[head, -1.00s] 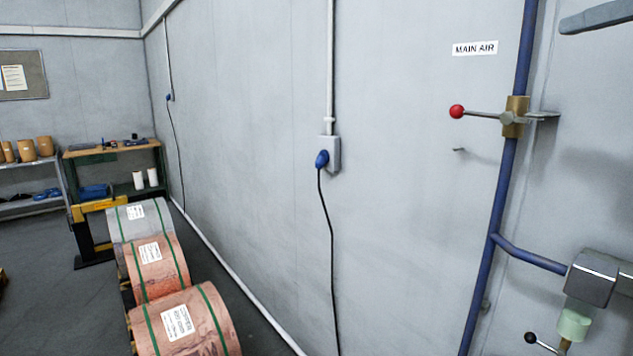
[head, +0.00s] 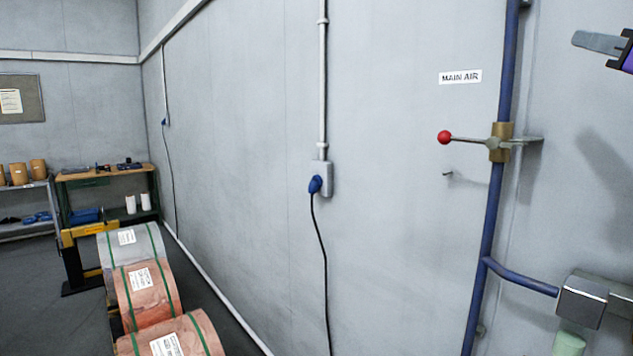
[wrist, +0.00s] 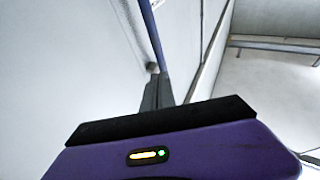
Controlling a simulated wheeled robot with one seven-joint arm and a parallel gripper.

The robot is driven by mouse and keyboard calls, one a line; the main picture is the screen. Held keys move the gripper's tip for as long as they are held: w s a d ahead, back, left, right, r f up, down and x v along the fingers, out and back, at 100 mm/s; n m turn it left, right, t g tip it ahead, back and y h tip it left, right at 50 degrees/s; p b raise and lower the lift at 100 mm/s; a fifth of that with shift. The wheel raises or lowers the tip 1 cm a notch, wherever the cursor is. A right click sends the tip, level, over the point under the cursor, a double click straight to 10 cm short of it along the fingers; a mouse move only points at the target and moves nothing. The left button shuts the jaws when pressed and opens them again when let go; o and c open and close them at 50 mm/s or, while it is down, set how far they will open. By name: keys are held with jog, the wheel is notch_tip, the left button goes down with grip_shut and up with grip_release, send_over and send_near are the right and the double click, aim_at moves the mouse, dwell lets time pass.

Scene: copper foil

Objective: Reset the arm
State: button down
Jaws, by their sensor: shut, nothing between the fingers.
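My gripper (head: 578,40) is at the upper right of the head view, in front of the wall, with its grey fingers pointing left and part of its purple body cut off by the picture edge. In the wrist view the fingers of my gripper (wrist: 154,75) are together above the purple housing, with nothing held. The red-knobbed lever valve (head: 445,137) on the blue pipe (head: 492,205) is below and left of the gripper in the head view, apart from it in the picture. Most of my arm is out of view.
A MAIN AIR sign (head: 460,77) is on the grey wall. A pipe fitting (head: 582,301) sticks out at the lower right. A blue plug with a black cable (head: 315,185) hangs on the wall. Strapped copper coils (head: 148,290) stand at the lower left, with a workbench (head: 108,172) behind.

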notch_tip(320, 180, down, 12)
jog(key=d+m+t+h, duration=0.1)
jog(key=m+h, duration=0.2)
jog(key=h, duration=0.1)
jog(key=s+a+f+m+g+h+b, duration=0.1)
jog(key=s+a+f+m+h, duration=0.2)
jog(key=f, duration=1.1)
jog(key=s+a+f+h, duration=0.1)
jog(key=s+a+f, duration=0.3)
jog(key=f, duration=1)
jog(key=s+a+f+n+g+y, duration=0.1)
jog(key=s+a+f, duration=0.4)
jog(key=s, duration=0.8)
jog(key=s+a+f+n+g+y+b, duration=0.1)
jog(key=s+a+f, duration=0.5)
jog(key=s+f, duration=0.6)
jog(key=s+a+f+n+g+y+b, duration=0.1)
jog(key=s+a+f+n+g+y, duration=0.2)
jog(key=s+f, duration=0.6)
jog(key=s+a+g+y, duration=0.1)
jog(key=s+a+g, duration=0.1)
jog(key=s, duration=0.3)
jog(key=shift+a+f, duration=0.2)
jog(key=shift+s, duration=0.1)
